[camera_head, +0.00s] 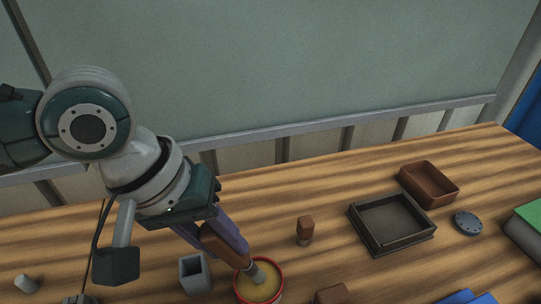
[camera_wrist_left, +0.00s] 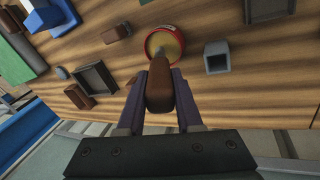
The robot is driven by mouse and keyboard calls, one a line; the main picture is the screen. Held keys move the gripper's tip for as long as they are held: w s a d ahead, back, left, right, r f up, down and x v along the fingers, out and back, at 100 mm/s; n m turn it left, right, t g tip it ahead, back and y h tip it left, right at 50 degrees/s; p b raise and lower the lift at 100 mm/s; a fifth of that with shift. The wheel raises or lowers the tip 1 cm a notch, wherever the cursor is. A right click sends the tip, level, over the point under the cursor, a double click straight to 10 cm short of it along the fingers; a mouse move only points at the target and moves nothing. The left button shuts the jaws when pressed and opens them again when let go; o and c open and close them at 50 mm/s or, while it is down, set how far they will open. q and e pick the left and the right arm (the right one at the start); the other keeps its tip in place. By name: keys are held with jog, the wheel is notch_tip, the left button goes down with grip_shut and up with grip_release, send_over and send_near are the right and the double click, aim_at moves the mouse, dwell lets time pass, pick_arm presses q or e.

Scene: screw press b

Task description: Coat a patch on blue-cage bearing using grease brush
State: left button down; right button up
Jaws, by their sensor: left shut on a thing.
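My left gripper (camera_head: 222,243), with purple fingers, is shut on the brown handle of the grease brush (camera_head: 259,275). The brush slants down, with its metal-coloured end over or in a red-rimmed tin (camera_head: 237,289) of yellowish grease; its bristles are hidden. In the left wrist view the brush handle (camera_wrist_left: 160,92) lies between the fingers of my left gripper (camera_wrist_left: 162,78), and its tip meets the tin (camera_wrist_left: 177,50). I cannot make out a blue-cage bearing for certain. My right gripper is not in view.
A grey square cup (camera_head: 194,274) stands just left of the tin. A small brown-topped piece (camera_head: 305,228), a dark square tray (camera_head: 428,238), a brown box (camera_head: 455,200) and a grey disc (camera_head: 468,223) are to the right. Blue things (camera_head: 467,297) lie at the front right.

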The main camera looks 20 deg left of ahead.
pick_arm(q)
jog(key=shift+f+b, duration=0.3)
jog(key=shift+f, duration=0.3)
dwell(0.8)
jog(key=shift+a+f+p, duration=0.1)
jog(key=shift+p, duration=0.3)
dwell(1.4)
notch_tip(320, 180, up, 7)
jog(key=p, duration=0.8)
jog(key=shift+p, duration=0.35)
dwell(0.3)
